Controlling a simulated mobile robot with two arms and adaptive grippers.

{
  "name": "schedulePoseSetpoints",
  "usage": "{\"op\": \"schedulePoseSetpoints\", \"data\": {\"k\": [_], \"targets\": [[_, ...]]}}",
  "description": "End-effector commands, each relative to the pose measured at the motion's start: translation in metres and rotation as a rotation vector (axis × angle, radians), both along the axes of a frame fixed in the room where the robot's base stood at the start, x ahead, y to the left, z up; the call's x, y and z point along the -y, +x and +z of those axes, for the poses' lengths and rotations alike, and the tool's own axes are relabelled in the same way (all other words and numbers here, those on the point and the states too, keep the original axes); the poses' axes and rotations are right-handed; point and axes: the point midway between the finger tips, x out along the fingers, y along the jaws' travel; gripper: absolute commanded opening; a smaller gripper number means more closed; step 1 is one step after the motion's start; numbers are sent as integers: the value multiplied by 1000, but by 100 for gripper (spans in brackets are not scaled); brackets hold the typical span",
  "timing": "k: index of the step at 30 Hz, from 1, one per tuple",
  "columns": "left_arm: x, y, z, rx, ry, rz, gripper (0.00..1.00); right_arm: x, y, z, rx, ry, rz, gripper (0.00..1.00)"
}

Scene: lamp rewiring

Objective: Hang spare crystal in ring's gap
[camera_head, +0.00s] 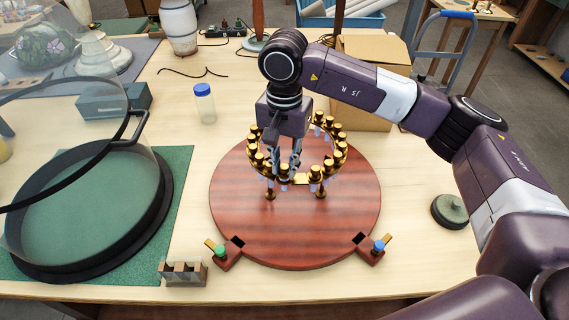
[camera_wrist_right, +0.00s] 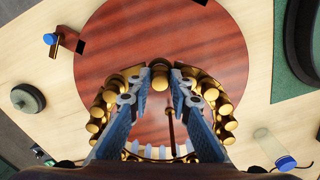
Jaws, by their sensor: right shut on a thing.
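The golden ring (camera_head: 340,155) stands on thin brass legs on a round red-brown wooden base (camera_head: 345,215). Several gold caps sit around it, with pale crystals hanging below. My right gripper (camera_head: 283,170) reaches down from above at the ring's front-left side. In the right wrist view, its two blue-grey fingers (camera_wrist_right: 160,78) close around a gold-capped piece (camera_wrist_right: 160,80), which I take to be the spare crystal. The crystal's lower part is hidden. My left gripper is not in view.
Wooden blocks with a green knob (camera_head: 220,252) and a blue knob (camera_head: 379,247) stand at the base's front edge. A small wooden rack (camera_head: 183,273) and a glass dome with a black rim (camera_head: 150,240) are at left. A blue-capped bottle (camera_head: 204,104) stands behind.

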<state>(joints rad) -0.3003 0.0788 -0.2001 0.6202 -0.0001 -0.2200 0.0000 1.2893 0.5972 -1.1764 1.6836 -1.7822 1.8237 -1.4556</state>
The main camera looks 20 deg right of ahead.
Motion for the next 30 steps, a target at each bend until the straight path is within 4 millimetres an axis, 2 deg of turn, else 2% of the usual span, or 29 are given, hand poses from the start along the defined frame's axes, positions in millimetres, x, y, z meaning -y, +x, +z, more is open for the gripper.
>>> {"op": "schedulePoseSetpoints", "data": {"k": [23, 24, 30], "targets": [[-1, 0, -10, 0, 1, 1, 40, 0, 0, -7, 0, 0, -1, 0], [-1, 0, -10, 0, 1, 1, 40, 0, 0, -7, 0, 0, -1, 20], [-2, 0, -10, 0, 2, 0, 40, 0, 0, -7, 1, 1, 0, 39]]}}
